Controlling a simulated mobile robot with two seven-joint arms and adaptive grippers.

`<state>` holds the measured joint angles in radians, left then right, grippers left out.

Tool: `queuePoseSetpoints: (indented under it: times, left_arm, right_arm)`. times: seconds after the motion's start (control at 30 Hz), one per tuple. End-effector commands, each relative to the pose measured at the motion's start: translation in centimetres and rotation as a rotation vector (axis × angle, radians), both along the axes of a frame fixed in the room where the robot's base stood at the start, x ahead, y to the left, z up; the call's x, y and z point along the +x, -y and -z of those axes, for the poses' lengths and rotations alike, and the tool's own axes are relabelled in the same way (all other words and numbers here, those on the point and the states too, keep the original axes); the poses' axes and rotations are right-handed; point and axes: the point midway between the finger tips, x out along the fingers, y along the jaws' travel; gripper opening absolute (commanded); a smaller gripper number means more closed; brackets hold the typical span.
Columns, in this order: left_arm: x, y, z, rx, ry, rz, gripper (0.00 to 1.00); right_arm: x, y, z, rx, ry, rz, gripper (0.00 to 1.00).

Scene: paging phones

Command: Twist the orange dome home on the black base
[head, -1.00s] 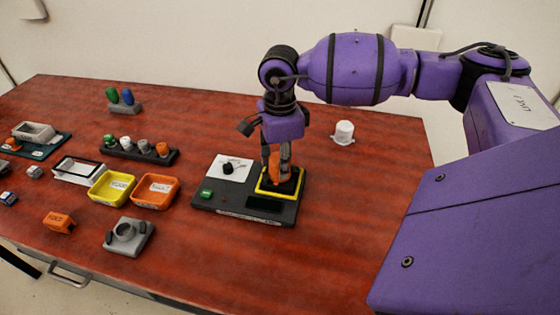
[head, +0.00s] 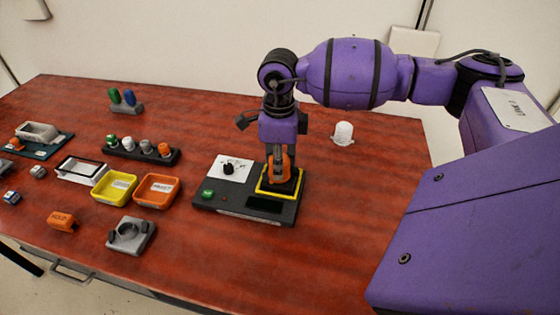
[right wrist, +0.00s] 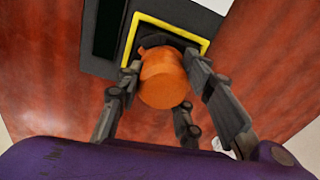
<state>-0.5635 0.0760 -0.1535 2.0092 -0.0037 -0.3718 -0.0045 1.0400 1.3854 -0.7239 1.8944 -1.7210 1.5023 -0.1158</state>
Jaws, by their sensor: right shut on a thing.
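The orange dome (head: 286,166) is upright at the black base (head: 291,187), inside a yellow square outline on the dark grey panel. My right gripper (head: 279,160) points down and is shut around the dome's sides. In the right wrist view the dome (right wrist: 163,80) sits between the fingers of the right gripper (right wrist: 163,74), with the black base (right wrist: 164,41) right behind it. I cannot tell whether the dome is fully seated, as the fingers hide part of the joint. My left gripper is not in view.
The dark panel (head: 230,196) also carries a green button (head: 207,194) and a white card with a black knob (head: 228,168). A white dome (head: 343,133) stands behind it. A rack of domes (head: 140,150), yellow and orange trays (head: 155,190) and a grey fixture (head: 131,236) lie left.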

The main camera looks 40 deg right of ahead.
Motion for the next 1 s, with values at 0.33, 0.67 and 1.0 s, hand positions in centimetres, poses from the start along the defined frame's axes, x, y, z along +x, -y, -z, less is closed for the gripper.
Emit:
queuePoseSetpoints:
  times: [0.33, 0.67, 1.0]
  left_arm:
    - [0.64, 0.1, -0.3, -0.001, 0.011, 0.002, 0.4]
    - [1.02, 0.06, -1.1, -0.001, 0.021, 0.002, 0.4]
    - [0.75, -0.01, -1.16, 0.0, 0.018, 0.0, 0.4]
  right_arm:
    - [0.02, 0.02, 0.02, -0.001, 0.001, 0.048, 0.17]
    - [0.04, -0.07, -0.03, 0.0, 0.0, 0.244, 0.17]
    - [0.05, -0.07, -0.01, 0.0, 0.0, 0.277, 0.17]
